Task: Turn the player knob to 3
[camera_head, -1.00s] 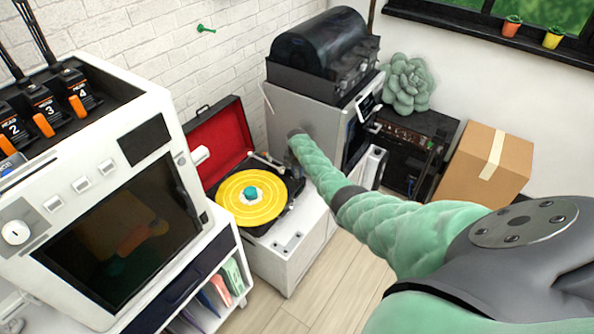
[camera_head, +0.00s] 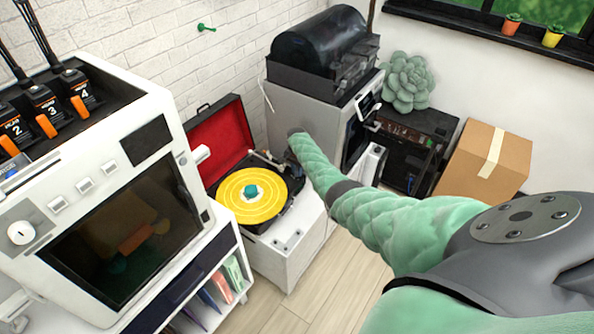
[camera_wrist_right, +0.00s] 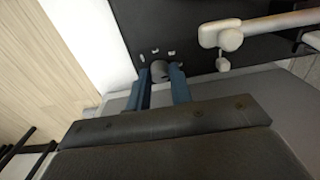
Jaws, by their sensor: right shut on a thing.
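The record player (camera_head: 281,229) stands in the middle of the head view, with its red-lined lid open and a yellow record (camera_head: 232,204) on the platter. My right arm reaches over its right end and hides my gripper and the knob in that view. In the right wrist view my right gripper (camera_wrist_right: 161,76) has its two blue fingers closed around a small grey round knob (camera_wrist_right: 159,69) on a dark panel. Several short white marks lie around the knob. No number or pointer can be read, so I cannot tell the knob's setting. My left gripper is not in view.
The white tonearm (camera_wrist_right: 265,26) lies right of the fingers in the wrist view. A white machine with a dark window (camera_head: 130,245) stands left of the player. A grey cabinet (camera_head: 305,115) stands close behind, and a cardboard box (camera_head: 485,165) is at the right.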

